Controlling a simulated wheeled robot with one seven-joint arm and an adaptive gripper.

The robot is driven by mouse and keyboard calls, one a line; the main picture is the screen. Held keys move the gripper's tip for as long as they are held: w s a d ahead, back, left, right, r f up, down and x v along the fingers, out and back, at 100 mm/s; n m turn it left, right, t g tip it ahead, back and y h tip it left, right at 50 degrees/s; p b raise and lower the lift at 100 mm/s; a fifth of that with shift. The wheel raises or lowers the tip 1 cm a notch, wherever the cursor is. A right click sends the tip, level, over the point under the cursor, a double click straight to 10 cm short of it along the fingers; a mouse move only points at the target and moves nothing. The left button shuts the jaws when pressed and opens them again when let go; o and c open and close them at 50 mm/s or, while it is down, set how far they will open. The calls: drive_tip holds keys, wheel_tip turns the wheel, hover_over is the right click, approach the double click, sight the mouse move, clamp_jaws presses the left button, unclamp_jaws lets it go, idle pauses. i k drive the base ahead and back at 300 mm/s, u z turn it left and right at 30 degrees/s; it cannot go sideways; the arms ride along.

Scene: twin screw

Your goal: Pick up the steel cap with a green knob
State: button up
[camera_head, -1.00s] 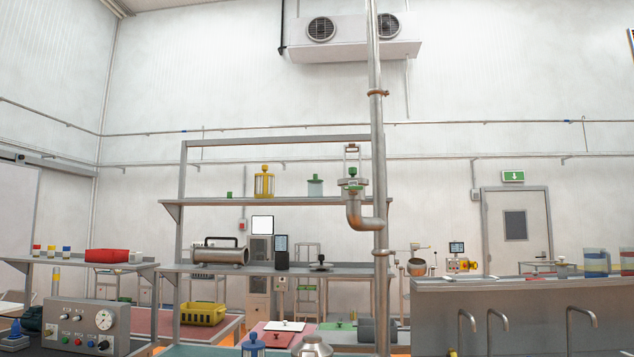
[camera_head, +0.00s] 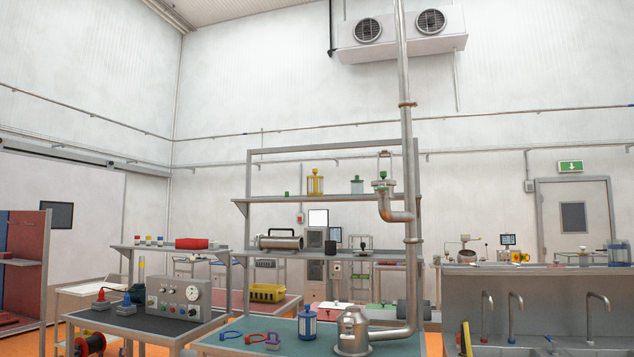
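A steel cap (camera_head: 381,184) with a green knob (camera_head: 383,175) sits on the upturned end of a steel pipe elbow (camera_head: 397,216), high on the right side of the shelf rack. A thin metal frame stands up around the knob. The cap is small in the picture, so its fastening cannot be made out. My gripper is not in view.
A teal-topped table (camera_head: 265,337) stands in front, holding a blue-capped jar (camera_head: 308,323), a steel vessel (camera_head: 353,333) and several clamp rings. A vertical pipe (camera_head: 408,120) rises beside the cap. A control-box bench (camera_head: 178,300) is left, a sink counter (camera_head: 540,292) right.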

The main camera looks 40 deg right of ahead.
sight(383, 173)
drive_tip(key=u, duration=0.05)
drive_tip(key=i, duration=0.9)
drive_tip(key=z, duration=0.5)
drive_tip(key=i, duration=1.5)
drive_tip(key=z, duration=1.75)
drive_tip(key=i, duration=0.9)
drive_tip(key=z, duration=0.9)
